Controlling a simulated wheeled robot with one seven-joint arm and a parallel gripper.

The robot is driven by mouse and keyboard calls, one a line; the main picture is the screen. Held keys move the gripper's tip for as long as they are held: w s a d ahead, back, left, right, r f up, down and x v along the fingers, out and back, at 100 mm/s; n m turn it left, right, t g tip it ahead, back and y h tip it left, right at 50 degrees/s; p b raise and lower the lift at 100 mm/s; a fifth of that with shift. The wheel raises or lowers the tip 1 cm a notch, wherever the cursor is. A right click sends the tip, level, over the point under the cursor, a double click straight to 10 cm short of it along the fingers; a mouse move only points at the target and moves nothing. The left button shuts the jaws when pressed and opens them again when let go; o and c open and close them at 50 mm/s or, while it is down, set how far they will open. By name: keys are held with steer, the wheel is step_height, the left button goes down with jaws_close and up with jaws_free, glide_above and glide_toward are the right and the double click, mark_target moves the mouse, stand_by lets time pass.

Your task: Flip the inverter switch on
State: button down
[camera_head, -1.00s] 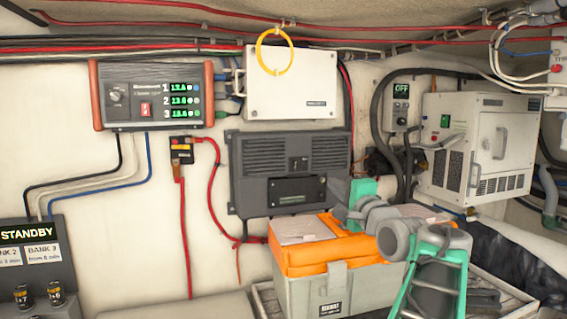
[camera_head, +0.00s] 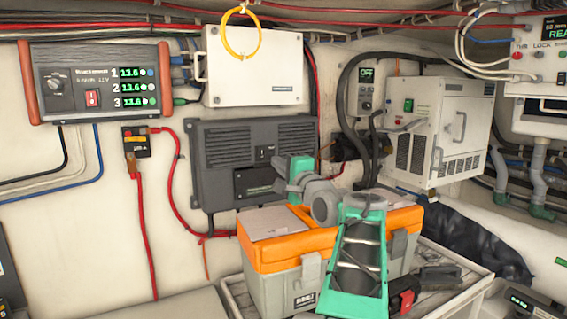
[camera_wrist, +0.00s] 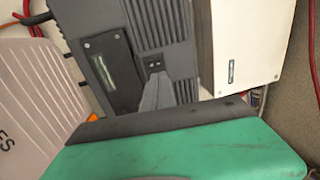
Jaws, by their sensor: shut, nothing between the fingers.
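A dark grey wall unit (camera_head: 222,148) with vents is in the middle of the head view; its label is too small to read. A small black switch (camera_head: 263,153) sits between its vents, and shows in the wrist view (camera_wrist: 154,64) just past my fingertips. I cannot tell the switch's position. My gripper (camera_wrist: 156,84) is shut and empty, pointing at the unit just below the switch; whether it touches is unclear. In the head view my green and grey wrist hides the unit's lower right. A small panel (camera_head: 365,98) to the right has a display (camera_head: 366,72) reading OFF.
An orange-lidded toolbox (camera_head: 270,262) stands under my arm. A white box (camera_head: 254,66) is above the grey unit. A white cabinet (camera_head: 440,130) and thick dark hoses are on the right. A battery monitor (camera_head: 95,82) with a red switch hangs on the left.

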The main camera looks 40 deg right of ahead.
mark_target(262, 150)
steer(key=p+x, duration=0.3)
steer(key=x, duration=0.5)
steer(key=shift+r, duration=0.1)
steer(key=shift+w+d, duration=0.15)
steer(key=shift+w, duration=0.05)
steer(key=shift+w+r, duration=0.1)
steer(key=shift+w, duration=0.05)
steer(key=shift+s+b, duration=0.3)
steer(key=shift+b, duration=0.05)
steer(key=s+a+r+b, duration=0.1)
steer(key=s+a+b, duration=0.3)
steer(key=s, duration=0.9)
steer(key=shift+r, duration=0.35)
